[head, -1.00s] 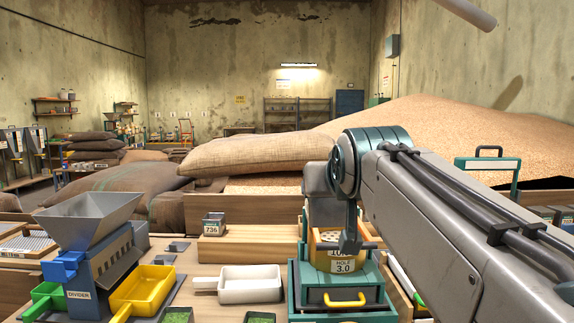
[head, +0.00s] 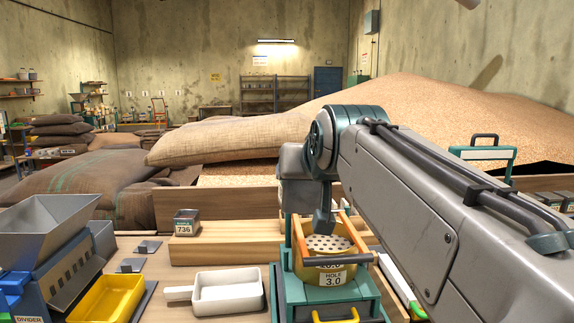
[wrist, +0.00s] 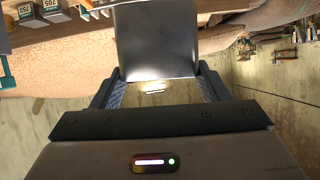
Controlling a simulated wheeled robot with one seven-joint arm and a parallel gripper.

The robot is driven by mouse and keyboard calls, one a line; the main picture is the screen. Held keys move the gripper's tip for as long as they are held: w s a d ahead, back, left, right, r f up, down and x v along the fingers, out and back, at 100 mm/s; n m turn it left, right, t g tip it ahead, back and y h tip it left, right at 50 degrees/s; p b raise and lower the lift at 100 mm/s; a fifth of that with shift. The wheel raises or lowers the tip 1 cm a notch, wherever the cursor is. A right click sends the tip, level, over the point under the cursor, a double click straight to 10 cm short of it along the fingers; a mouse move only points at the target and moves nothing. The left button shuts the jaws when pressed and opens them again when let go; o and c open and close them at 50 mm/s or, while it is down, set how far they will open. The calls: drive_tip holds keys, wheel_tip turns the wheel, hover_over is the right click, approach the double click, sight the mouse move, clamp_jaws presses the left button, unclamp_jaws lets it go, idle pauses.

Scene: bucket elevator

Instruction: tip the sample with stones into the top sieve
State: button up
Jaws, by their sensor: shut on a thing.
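The top sieve (head: 330,243) is a yellow-orange ring with a perforated plate, labelled HOLE 3.0, on a teal stand right of centre in the head view. My arm comes in from the right, with a grey link hanging in front of the sieve's far edge. In the wrist view my gripper (wrist: 160,78) is shut on a smooth grey metal sample container (wrist: 157,38). The container's contents and opening are not visible. I cannot make out the held container in the head view, so its exact place over or beside the sieve is unclear.
A small grey box labelled 736 (head: 186,223) stands on a wooden ledge. A white scoop tray (head: 228,291), a yellow tray (head: 107,298) and the divider hopper (head: 50,222) lie left of the sieve. More labelled boxes (wrist: 52,5) show in the wrist view. Grain sacks and a grain heap lie behind.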

drive_tip(key=shift+d+r+p, duration=0.1)
drive_tip(key=shift+r+p, duration=0.3)
drive_tip(key=shift+p, duration=0.2)
